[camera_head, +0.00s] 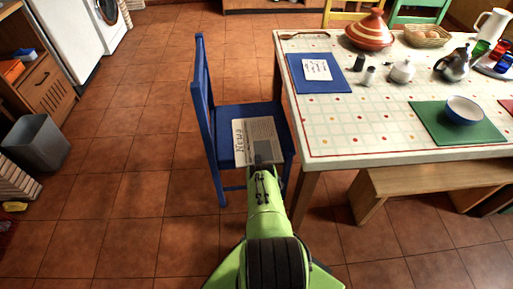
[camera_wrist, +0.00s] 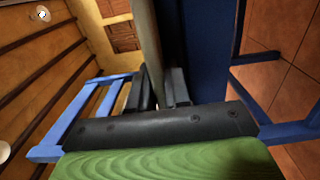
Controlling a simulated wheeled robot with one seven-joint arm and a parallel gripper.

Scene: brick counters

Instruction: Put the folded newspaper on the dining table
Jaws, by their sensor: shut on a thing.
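The folded newspaper (camera_head: 258,133), grey with "News" printed along its left side, is flat over the seat of the blue chair (camera_head: 204,120). My gripper (camera_head: 263,155) is shut on its near edge. In the wrist view the newspaper (camera_wrist: 147,35) is a thin grey strip running between the two dark fingers (camera_wrist: 160,90), beside the blue seat (camera_wrist: 208,50). A dark gap shows between newspaper and seat there; I cannot tell whether they touch elsewhere. The dining table (camera_head: 330,120), with a white dotted top, stands right of the chair.
On the table are a blue mat (camera_head: 300,78) with a paper, two shakers, a tagine (camera_head: 369,32), a teapot (camera_head: 453,66) and a bowl (camera_head: 464,109) on a green mat. Its near left area is bare. A wooden bench (camera_head: 430,177) stands along the near side.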

